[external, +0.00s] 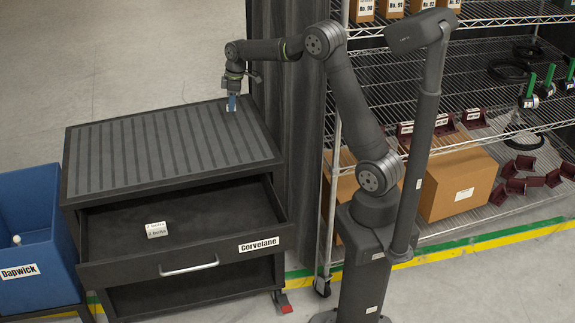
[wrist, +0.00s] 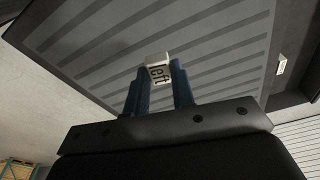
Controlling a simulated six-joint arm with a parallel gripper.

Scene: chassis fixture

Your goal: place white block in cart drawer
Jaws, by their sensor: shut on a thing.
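My gripper (external: 231,104) has blue fingers and is at the back right of the ribbed cart top (external: 150,150), pointing down. In the wrist view my gripper (wrist: 160,88) is shut on a white block (wrist: 157,62) with dark lettering. The block is held at the fingertips over the cart top; I cannot tell whether it touches the surface. The external view mostly hides it behind the fingers. The cart drawer (external: 215,205) is pulled open below the front edge. A white lettered item (external: 156,229), perhaps two small blocks together, lies inside the drawer.
The drawer has bare floor around the white item. A wire shelf (external: 480,95) with boxes and parts stands to the right. A dark corrugated panel (external: 290,130) stands beside the cart.

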